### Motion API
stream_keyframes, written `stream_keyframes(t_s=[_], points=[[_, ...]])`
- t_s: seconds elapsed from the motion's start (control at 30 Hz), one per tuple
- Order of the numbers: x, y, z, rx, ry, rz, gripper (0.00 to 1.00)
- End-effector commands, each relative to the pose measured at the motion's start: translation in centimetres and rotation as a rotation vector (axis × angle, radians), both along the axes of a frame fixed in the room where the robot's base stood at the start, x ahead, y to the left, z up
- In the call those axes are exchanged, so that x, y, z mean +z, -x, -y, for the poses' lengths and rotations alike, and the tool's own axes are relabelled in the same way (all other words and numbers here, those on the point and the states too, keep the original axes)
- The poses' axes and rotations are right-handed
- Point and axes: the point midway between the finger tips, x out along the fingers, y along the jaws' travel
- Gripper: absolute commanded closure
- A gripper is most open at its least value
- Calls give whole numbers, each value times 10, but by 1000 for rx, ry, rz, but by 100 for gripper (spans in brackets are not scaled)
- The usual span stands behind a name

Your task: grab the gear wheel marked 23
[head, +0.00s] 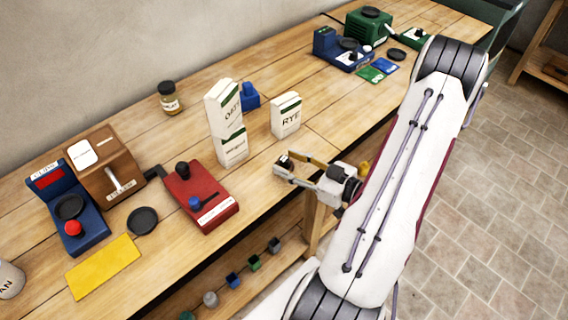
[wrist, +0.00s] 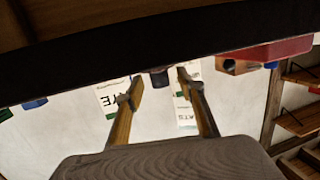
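No gear wheel with a readable 23 shows in either view. Dark round discs lie on the bench, one (head: 142,220) near the yellow mat and one (head: 397,54) at the far end; I cannot make out teeth or numbers on them. My arm hides part of the bench's right side.
Stacked cartons (head: 226,122), a jar (head: 170,98), a red device (head: 200,196), a brown box (head: 105,165) and a blue scale (head: 75,215) stand on the bench. The yellow mat (head: 104,265) is bare.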

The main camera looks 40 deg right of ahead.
Motion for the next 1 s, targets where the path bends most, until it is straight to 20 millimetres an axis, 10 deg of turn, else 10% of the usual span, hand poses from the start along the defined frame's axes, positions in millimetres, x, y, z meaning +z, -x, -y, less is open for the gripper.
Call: stream_keyframes(t_s=[0.87,1.0], points=[[-3,-21,-4,-1,0,0,61],[-3,-21,-4,-1,0,0,90]])
